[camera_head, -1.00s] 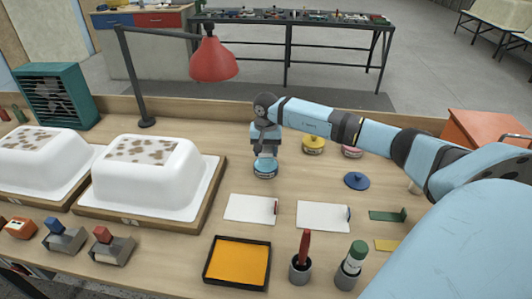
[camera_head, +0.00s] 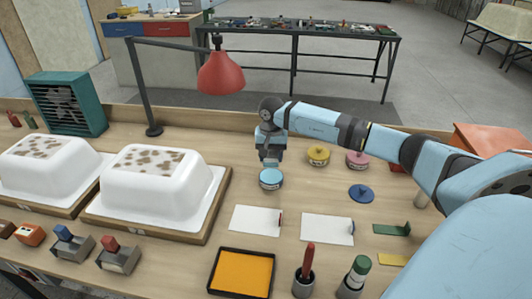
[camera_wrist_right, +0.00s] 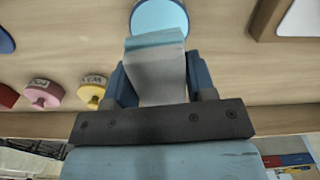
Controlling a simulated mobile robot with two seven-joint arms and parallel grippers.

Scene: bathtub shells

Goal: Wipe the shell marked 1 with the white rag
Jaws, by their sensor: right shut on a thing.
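Two white tub shells with brown blotches stand on wooden boards at the left of the bench, a nearer one (camera_head: 190,196) and a farther-left one (camera_head: 30,165). Their board marks are too small to read. Two flat white sheets, one with a red end piece (camera_head: 254,219) and one with a blue end piece (camera_head: 326,228), lie at the middle; I cannot tell whether either is the rag. My right gripper (camera_head: 269,158) is shut on a grey-white block with a teal end (camera_wrist_right: 157,78), right at a light-blue round piece (camera_head: 270,179). I cannot tell whether they are joined. My left gripper is out of view.
A red lamp (camera_head: 221,72) hangs above the bench behind the nearer shell. Yellow (camera_head: 318,156), pink (camera_head: 357,160) and blue (camera_head: 361,193) knobbed pieces stand right of the gripper. An orange-filled tray (camera_head: 241,272) and two cups with tools (camera_head: 304,282) stand in front.

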